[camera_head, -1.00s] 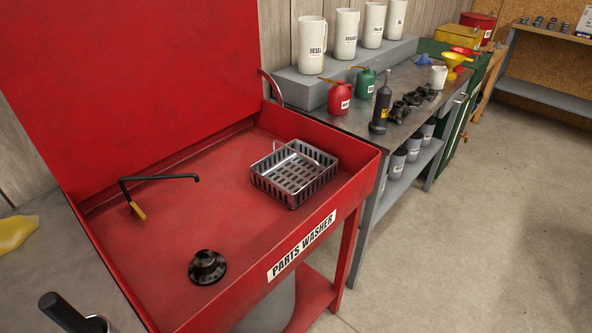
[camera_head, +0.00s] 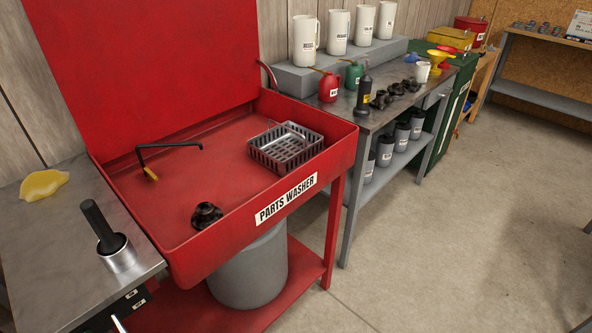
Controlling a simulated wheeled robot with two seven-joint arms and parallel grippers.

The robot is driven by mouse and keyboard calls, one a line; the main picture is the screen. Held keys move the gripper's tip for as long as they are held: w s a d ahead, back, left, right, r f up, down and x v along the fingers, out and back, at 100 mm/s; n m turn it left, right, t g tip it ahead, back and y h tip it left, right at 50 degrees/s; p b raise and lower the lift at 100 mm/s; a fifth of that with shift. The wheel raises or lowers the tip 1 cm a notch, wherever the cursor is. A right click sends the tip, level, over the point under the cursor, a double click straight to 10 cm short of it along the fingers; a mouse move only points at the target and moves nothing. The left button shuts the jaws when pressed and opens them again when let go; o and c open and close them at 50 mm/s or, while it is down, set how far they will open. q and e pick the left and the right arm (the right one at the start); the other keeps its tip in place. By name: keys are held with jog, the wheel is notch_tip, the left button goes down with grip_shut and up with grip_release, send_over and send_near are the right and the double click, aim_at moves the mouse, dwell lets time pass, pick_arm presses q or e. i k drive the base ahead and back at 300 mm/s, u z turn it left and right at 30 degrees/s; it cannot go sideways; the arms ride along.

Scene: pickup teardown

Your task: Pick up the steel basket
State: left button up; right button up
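The steel basket (camera_head: 287,148) is a grey slotted open box with a thin wire handle. It sits inside the red parts washer basin (camera_head: 205,190), near its right end. A dark round part (camera_head: 206,215) lies apart from it at the front of the basin. A black spout with a tan tip (camera_head: 150,173) reaches over the basin's left part. Neither of my grippers is in view.
A left bench holds a yellow cloth (camera_head: 44,185) and a metal cup with a black handle (camera_head: 116,255). A grey bucket (camera_head: 250,268) stands under the washer. A right bench (camera_head: 345,113) carries oil cans, white jugs and dark parts. The floor (camera_head: 440,240) at right is mostly clear.

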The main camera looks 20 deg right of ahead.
aim_at(282, 149)
jog(key=k, duration=0.45)
jog(key=z, duration=1.3)
jog(key=i, duration=1.2)
jog(key=u, duration=1.45)
